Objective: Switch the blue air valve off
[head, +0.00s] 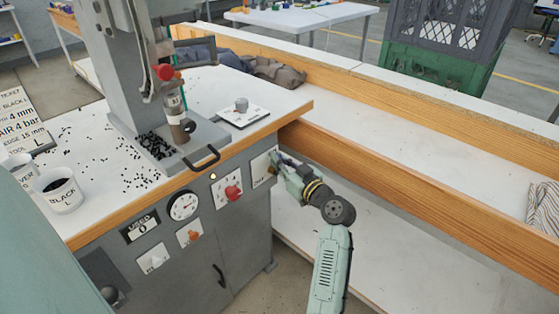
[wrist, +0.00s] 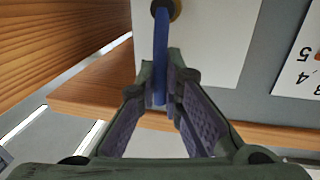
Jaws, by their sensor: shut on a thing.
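The blue air valve's lever (wrist: 161,45) shows in the wrist view as a long blue bar, running from a brass-coloured pivot (wrist: 168,8) at the top edge down between my fingers. It lies in front of a white plate (wrist: 215,40). My gripper (wrist: 162,88) is shut on the lever's free end. In the head view my gripper (head: 279,162) is at the right end of the press cabinet's front, at the white plate (head: 262,168). There the gripper largely hides the lever.
A red knob (head: 232,192), an orange knob (head: 194,236) and a gauge (head: 183,206) sit left on the same front. The wooden bench edge (head: 220,147) overhangs just above. A wooden rail (head: 400,203) runs close on the right of my gripper.

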